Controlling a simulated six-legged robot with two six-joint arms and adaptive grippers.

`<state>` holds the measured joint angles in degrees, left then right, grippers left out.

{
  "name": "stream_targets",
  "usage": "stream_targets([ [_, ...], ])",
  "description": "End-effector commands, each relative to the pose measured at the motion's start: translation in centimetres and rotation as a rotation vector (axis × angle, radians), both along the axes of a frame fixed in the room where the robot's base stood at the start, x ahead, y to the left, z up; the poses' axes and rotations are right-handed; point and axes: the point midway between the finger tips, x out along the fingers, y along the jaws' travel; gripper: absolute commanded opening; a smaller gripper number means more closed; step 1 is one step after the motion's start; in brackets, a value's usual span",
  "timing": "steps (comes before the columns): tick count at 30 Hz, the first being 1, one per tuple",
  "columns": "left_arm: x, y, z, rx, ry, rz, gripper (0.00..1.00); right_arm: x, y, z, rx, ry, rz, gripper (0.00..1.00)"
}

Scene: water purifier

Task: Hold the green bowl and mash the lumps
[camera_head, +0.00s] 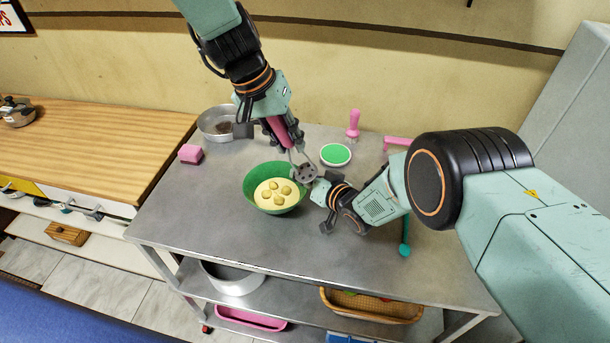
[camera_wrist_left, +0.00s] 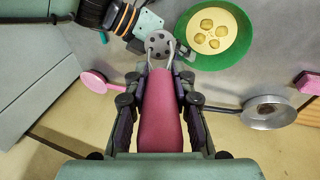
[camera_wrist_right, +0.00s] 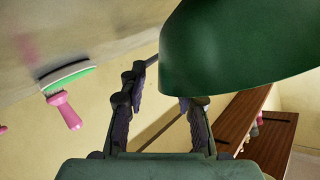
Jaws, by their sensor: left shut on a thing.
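The green bowl (camera_head: 250,190) stands on the metal table with cream mash and several yellow lumps (camera_head: 278,200) in it. It also shows in the left wrist view (camera_wrist_left: 238,55). My left gripper (camera_head: 283,131) is shut on the pink handle of a masher (camera_wrist_left: 160,115). The masher's round perforated metal head (camera_head: 305,173) is beside the bowl's right rim, outside the mash. My right gripper (camera_head: 322,208) is open at the bowl's right side. In the right wrist view the bowl's outer wall (camera_wrist_right: 235,45) hides part of one finger; I cannot tell whether they touch.
A metal pan (camera_head: 216,122) and a pink block (camera_head: 190,154) lie behind the bowl to the left. The table's front left is clear.

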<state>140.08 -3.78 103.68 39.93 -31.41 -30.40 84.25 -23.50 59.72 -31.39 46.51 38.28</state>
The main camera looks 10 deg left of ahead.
Motion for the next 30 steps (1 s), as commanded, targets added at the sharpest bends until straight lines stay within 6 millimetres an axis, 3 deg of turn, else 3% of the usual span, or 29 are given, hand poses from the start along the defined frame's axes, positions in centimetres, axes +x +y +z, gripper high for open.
stream_targets([
  [12, 0.02, -0.01, 0.02, 0.000, 0.000, 0.000, 0.00, 0.00, -0.03, 0.02, 0.000, 0.000, 0.000, 0.00],
  [26, 0.02, 0.00, 0.01, 0.000, 0.000, 0.000, 0.00, -0.02, -0.03, -0.02, -0.001, 0.001, 0.000, 0.00],
  [27, 0.02, 0.00, 0.01, 0.000, 0.000, 0.000, 0.00, -0.04, -0.04, -0.03, -0.001, 0.001, 0.000, 0.09],
  [30, 0.02, 0.00, 0.01, 0.000, 0.000, 0.000, 0.00, -0.05, -0.03, -0.03, -0.001, 0.001, 0.000, 0.17],
])
